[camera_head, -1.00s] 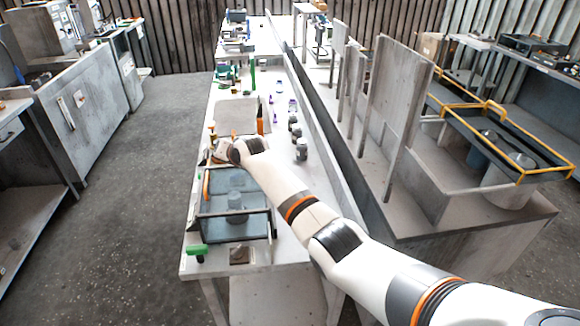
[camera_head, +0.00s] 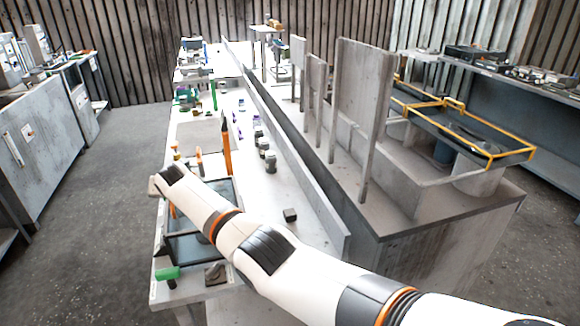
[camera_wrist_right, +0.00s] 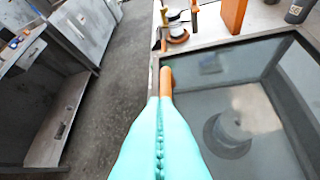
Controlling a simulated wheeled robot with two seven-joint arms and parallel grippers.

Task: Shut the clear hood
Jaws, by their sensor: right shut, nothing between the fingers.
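The clear hood (camera_head: 187,250) is a dark-framed box with see-through panes near the front left of the long bench. In the right wrist view its pane (camera_wrist_right: 265,85) fills the right side, with a grey round part (camera_wrist_right: 228,135) seen through it. An orange bar (camera_wrist_right: 166,82) runs along the hood's left side, just beyond my fingertips. My right gripper (camera_wrist_right: 160,102), with teal fingers, is shut and empty at that left edge; I cannot tell whether it touches the bar. In the head view my right arm hides part of the hood. I cannot tell how far the hood is open. My left gripper is out of view.
A green-handled item (camera_head: 167,273) lies at the bench's front corner. An orange upright piece (camera_head: 227,150) and dark jars (camera_head: 268,158) stand behind the hood. A small black block (camera_head: 290,215) sits right of it. The floor to the left is clear.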

